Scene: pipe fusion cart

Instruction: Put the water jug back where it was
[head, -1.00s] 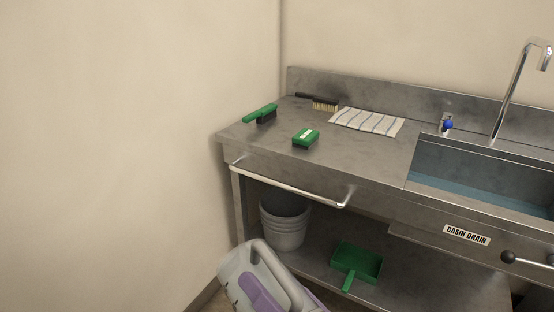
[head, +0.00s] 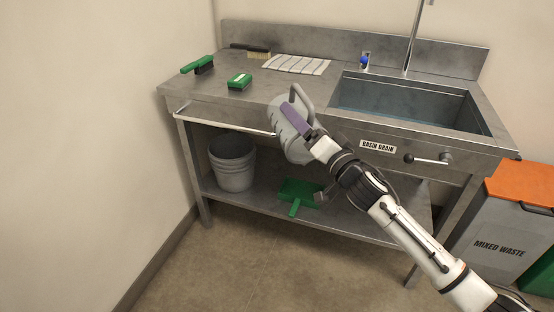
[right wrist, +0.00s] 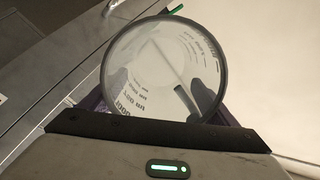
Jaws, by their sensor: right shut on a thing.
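The water jug (head: 283,128) is a pale grey, see-through vessel with a grey loop handle at its top. In the head view it is held in front of the bench's front edge, left of the basin drain label, and looks tilted. My right gripper (head: 303,126) is shut on it, with a purple part lying against the jug. In the right wrist view the jug's round rim (right wrist: 224,68) fills the middle, with printed markings and dark finger shapes showing through it. Whether the jug touches the bench cannot be told. My left gripper is not in view.
The steel bench (head: 215,100) carries a green brush (head: 198,64), a green block (head: 239,81), a striped cloth (head: 297,65) and a sink (head: 400,100). A bucket (head: 232,165) and a green dustpan (head: 297,192) are on the lower shelf. A rail (head: 225,121) runs along the front.

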